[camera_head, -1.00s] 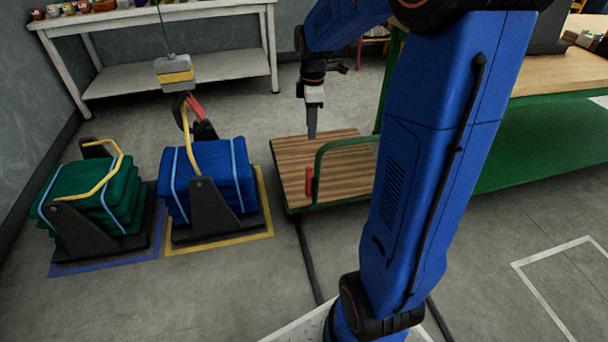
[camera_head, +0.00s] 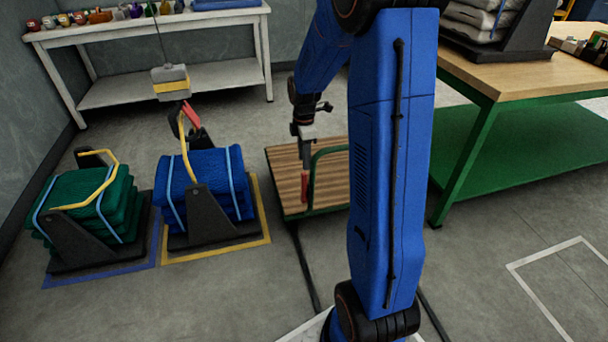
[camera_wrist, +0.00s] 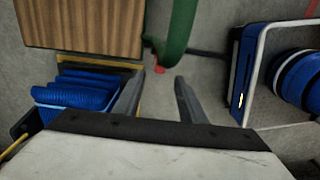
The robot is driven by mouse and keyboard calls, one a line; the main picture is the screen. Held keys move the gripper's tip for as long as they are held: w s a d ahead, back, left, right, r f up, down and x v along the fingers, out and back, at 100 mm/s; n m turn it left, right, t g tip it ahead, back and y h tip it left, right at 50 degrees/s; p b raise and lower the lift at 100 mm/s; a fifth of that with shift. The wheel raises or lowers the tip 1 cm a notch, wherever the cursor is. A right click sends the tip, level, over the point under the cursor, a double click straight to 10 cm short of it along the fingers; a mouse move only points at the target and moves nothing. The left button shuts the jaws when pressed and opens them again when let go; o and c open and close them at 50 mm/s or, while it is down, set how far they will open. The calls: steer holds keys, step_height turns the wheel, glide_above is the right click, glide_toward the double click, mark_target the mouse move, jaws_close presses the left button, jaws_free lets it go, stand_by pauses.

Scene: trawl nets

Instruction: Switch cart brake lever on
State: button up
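The cart (camera_head: 283,165) has a wooden deck and a green rail (camera_head: 316,160). A red brake lever (camera_head: 304,187) stands upright at the deck's front edge, beside the rail. My gripper (camera_head: 305,171) points down directly over the lever's upper end in the head view; I cannot tell whether they touch. In the wrist view my gripper (camera_wrist: 161,76) shows two fingers apart. The green rail (camera_wrist: 181,30) lies ahead of them, with a small red part (camera_wrist: 158,69) near the gap. The wooden deck (camera_wrist: 85,25) is at upper left.
A blue net stack (camera_head: 205,175) and a green net stack (camera_head: 90,205) sit in black cradles left of the cart. A grey-yellow hanging block (camera_head: 171,82) is above the blue stack. A green-legged workbench (camera_head: 500,75) stands right. Floor in front is mostly clear.

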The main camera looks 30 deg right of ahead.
mark_target(304, 173)
step_height(304, 173, down, 8)
stand_by(0.4)
jaws_close()
